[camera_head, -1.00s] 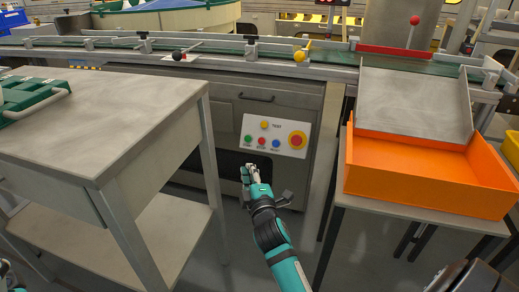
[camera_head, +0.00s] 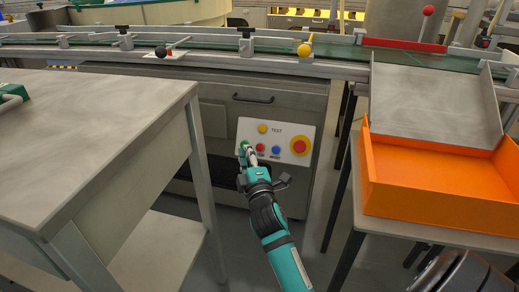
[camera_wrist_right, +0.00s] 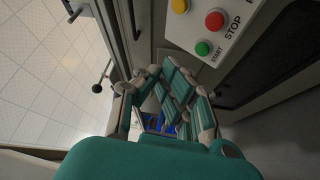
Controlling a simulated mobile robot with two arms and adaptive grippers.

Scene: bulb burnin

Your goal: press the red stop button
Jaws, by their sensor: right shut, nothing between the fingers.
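The small red stop button (camera_head: 260,147) is on a pale control panel (camera_head: 281,130) on the cabinet front under the conveyor. In the right wrist view the red button (camera_wrist_right: 215,20) has the word STOP beside it, with a green START button (camera_wrist_right: 203,48) close by. My right gripper (camera_head: 249,153) is shut and empty, its tips just left of and slightly below the red button in the head view. It partly covers the green button there. The right wrist view shows its fingers (camera_wrist_right: 178,92) below the panel; I see no contact with the red button. My left gripper is out of view.
The panel also carries a yellow button (camera_head: 263,128), a blue button (camera_head: 276,150) and a large red knob on yellow (camera_head: 299,146). A grey table (camera_head: 90,130) stands at left, an orange bin (camera_head: 430,192) at right. A gap of floor lies between.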

